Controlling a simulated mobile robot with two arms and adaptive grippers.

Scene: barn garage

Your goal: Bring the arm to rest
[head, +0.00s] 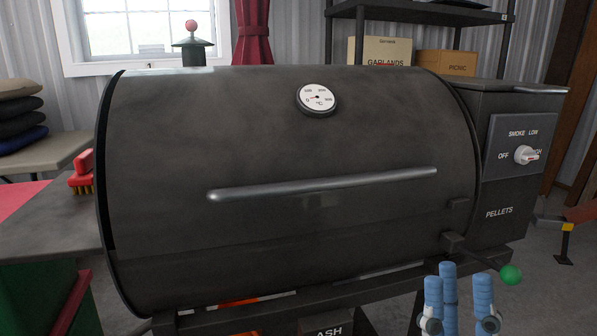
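My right gripper (458,302) shows at the bottom right, in front of the grill's lower right. Its blue fingers point up and stand apart, with nothing between them. Its wrist is cut off by the bottom edge. The black pellet grill (300,130) fills the middle of the view, with its lid down. A lever with a green knob (511,274) sticks out at the grill's lower right, just right of the fingers and apart from them in the picture. My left gripper is not in view.
The control knob (526,155) sits on the pellet box at the right. A bar handle (320,185) crosses the lid. A red brush (82,173) lies on the side surface at left. Shelves with boxes (381,52) stand behind. Floor shows at far right.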

